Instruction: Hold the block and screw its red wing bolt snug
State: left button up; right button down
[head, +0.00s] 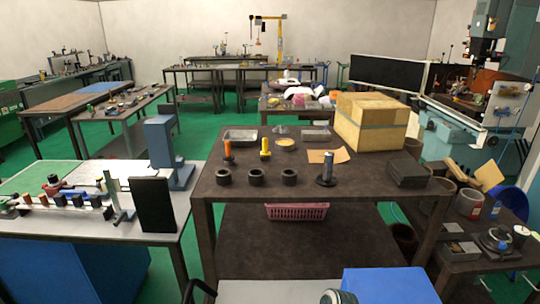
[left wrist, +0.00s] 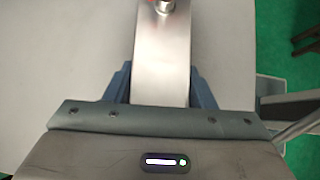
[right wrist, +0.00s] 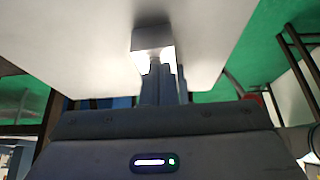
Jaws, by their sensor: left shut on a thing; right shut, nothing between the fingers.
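The block (left wrist: 161,62) is a smooth grey metal bar in the left wrist view. My left gripper (left wrist: 161,88) is shut on it, with a blue finger against each side. A small shiny round part with a bit of red (left wrist: 163,5) shows at the block's far end, cut off by the frame top; it may be the wing bolt. In the right wrist view, a grey metal end (right wrist: 152,38), probably the block's, stands just beyond my right gripper (right wrist: 163,72). The right fingers are shut together, close to a bright part under that end; contact is unclear.
A pale table top (left wrist: 50,60) lies behind the block. In the head view, a brown table (head: 330,190) holds black rings, orange and yellow handled pieces and a cardboard box (head: 372,125). A left bench (head: 185,215) carries tools and a black panel.

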jog(key=shift+d, duration=0.1)
jog(key=shift+d, duration=0.35)
notch_tip(320, 180, up, 6)
dwell(0.5)
jog(key=shift+a, duration=0.1)
jog(key=shift+w+d+f, duration=0.1)
jog(key=shift+w+f, duration=0.2)
jog(key=shift+f, duration=0.7)
jog(key=shift+w+d+f, duration=0.1)
jog(key=shift+w+f, duration=0.2)
jog(key=shift+f, duration=0.75)
jog(key=shift+w+d+f, duration=0.1)
jog(key=shift+w+f, duration=0.2)
jog(key=shift+f, duration=0.7)
jog(key=shift+s+a, duration=0.2)
jog(key=shift+a, duration=0.45)
